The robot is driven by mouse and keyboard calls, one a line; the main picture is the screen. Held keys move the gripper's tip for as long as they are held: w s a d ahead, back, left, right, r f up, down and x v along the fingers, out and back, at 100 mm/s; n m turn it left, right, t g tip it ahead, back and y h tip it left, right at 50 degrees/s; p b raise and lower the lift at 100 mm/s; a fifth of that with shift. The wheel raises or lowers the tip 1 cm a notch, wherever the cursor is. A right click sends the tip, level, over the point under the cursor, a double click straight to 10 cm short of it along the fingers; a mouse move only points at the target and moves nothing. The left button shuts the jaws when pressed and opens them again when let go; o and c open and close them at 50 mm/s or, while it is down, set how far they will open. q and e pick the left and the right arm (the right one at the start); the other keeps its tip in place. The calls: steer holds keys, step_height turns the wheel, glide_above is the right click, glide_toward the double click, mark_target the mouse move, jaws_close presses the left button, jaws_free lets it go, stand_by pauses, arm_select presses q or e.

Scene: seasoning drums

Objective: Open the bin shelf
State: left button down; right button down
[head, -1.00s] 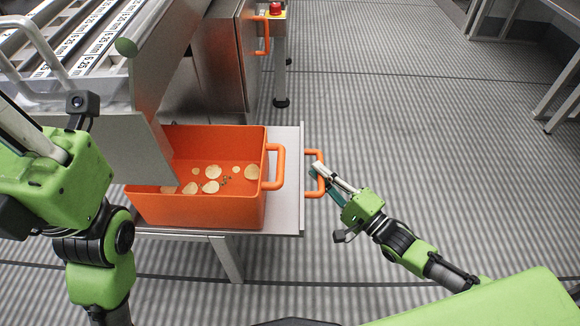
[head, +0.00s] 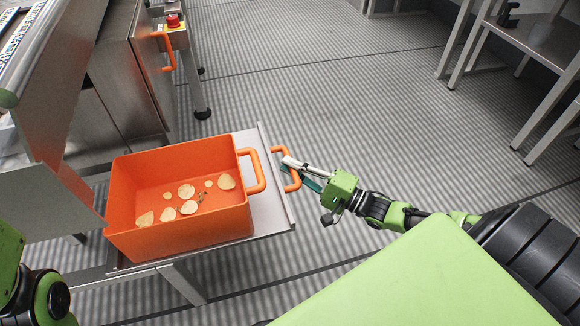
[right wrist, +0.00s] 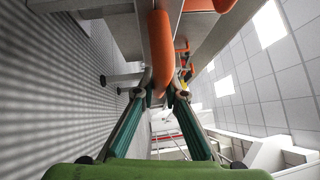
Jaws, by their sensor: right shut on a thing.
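The bin shelf (head: 270,208) is a flat grey metal tray pulled out from under the machine, with an orange handle (head: 296,182) on its outer edge. An orange bin (head: 190,234) with several pale round slices in it sits on the shelf, its whole open top in view. My right gripper (head: 287,163) is shut on the shelf handle. In the right wrist view the handle (right wrist: 160,50) runs down between the fingertips of the gripper (right wrist: 161,96). Only part of my left arm shows at the lower left of the head view; its gripper is out of frame.
A metal cabinet (head: 128,75) with its own orange handle (head: 165,50) stands behind the shelf, beside a red button (head: 172,19). A grey side panel (head: 50,195) is left of the bin. Clear floor (head: 330,90) lies right of the shelf, up to metal tables (head: 535,40).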

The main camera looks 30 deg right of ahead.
steer(key=c, duration=2)
jaws_free()
steer(key=shift+c, duration=0.2)
steer(key=shift+s, duration=0.1)
steer(key=v, duration=1.2)
